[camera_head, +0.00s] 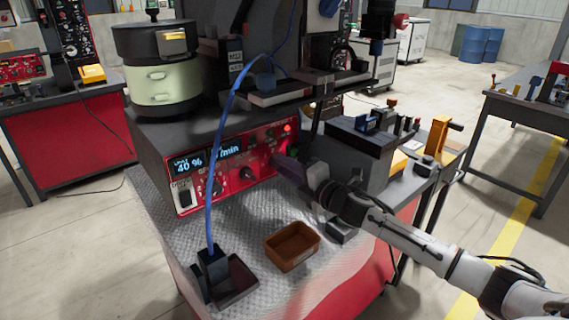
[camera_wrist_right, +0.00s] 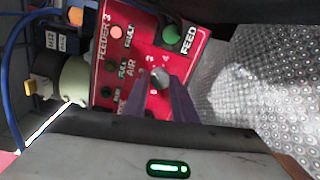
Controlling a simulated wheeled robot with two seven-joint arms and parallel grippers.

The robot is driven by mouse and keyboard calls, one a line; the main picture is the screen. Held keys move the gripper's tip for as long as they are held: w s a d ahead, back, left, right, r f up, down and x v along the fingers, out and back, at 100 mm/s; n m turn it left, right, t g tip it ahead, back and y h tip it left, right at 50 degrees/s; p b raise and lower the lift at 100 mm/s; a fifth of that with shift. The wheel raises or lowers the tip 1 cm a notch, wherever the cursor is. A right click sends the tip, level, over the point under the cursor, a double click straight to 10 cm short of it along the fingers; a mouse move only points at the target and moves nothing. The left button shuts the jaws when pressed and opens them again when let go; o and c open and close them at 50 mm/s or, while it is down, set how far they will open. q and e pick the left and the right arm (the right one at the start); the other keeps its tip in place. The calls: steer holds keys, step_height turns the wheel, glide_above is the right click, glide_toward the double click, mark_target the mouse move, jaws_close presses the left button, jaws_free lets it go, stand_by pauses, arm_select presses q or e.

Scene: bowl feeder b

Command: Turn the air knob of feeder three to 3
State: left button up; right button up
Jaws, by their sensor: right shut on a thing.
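The red feeder panel (camera_head: 228,178) faces me in the head view, with a lit display reading 40 %. In the right wrist view its end (camera_wrist_right: 115,60) is lettered FEEDER 3. The grey air knob (camera_wrist_right: 160,77) sits there beside the word AIR, with small numbers around it. My right gripper (camera_wrist_right: 161,88) is shut on the air knob, one purple finger on each side. In the head view my right gripper (camera_head: 285,166) reaches the panel's right end and hides the knob. I cannot read the knob's setting. My left gripper is not in view.
A green feed button (camera_wrist_right: 172,34) and a lit fault lamp (camera_wrist_right: 116,32) are close to the knob. A blue cable (camera_head: 212,165) hangs before the panel. A brown bin (camera_head: 292,246) and a dark tray (camera_head: 235,283) stand on the metal top below.

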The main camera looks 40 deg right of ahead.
steer(key=shift+m+p, duration=0.3)
steer(key=shift+m, duration=0.5)
steer(key=o, duration=1)
steer(key=shift+o, duration=0.2)
steer(key=s+b, duration=0.1)
steer(key=s, duration=0.9)
steer(key=shift+s+d+r, duration=0.15)
steer(key=shift+d+r, duration=0.05)
steer(key=shift+d, duration=0.2)
